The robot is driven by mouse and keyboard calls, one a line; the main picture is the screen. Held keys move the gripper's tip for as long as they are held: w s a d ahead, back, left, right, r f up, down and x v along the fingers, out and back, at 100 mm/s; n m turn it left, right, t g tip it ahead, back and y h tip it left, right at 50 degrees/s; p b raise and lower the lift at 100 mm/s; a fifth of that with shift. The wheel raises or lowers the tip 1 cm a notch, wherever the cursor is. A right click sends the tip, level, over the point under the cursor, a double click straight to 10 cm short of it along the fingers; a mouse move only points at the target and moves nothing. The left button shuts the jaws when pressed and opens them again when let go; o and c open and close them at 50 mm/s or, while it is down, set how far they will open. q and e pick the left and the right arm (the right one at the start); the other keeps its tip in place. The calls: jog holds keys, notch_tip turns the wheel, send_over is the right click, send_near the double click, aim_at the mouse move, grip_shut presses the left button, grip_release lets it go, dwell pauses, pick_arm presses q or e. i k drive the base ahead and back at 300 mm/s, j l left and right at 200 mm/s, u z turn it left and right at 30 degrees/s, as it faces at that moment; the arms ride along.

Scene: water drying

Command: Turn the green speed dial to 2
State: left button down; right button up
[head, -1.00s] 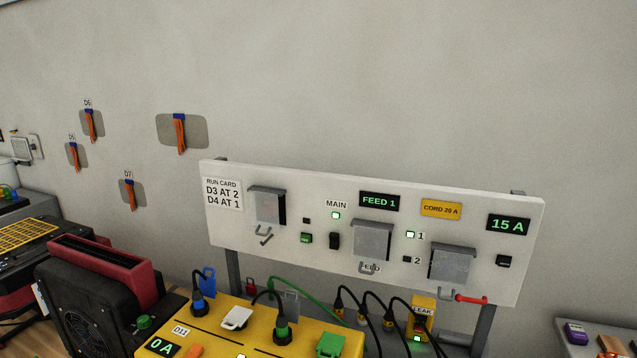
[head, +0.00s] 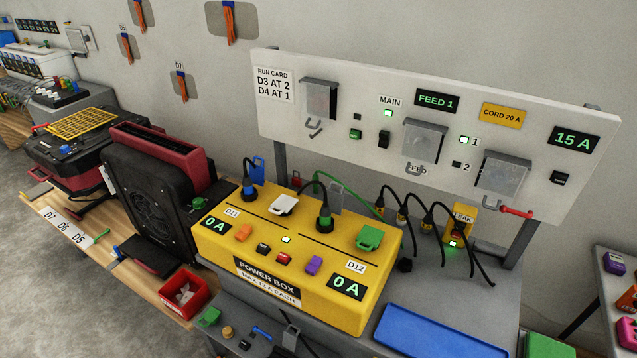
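A round green knob (head: 198,202), which looks like the green speed dial, sits on the near right side of a black and dark red fan unit (head: 150,200). The fan stands upright on a wooden bench, left of the yellow power box. The knob is small in the head view, and I cannot read its pointer or any numbers around it. The run card (head: 274,85) on the wall panel reads D3 AT 2 and D4 AT 1. Neither of my grippers is in view.
The yellow power box (head: 250,232) stands just right of the fan, with blue and green plugs in it. A red bin (head: 185,296) sits in front of the fan. A blue tray (head: 440,335) lies at front right. Black cords (head: 480,262) hang behind the box.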

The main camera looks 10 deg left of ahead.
aim_at(198, 203)
jog(key=u, duration=1.3)
jog(key=i+j+z, duration=0.15)
jog(key=i+z, duration=0.15)
jog(key=z, duration=0.15)
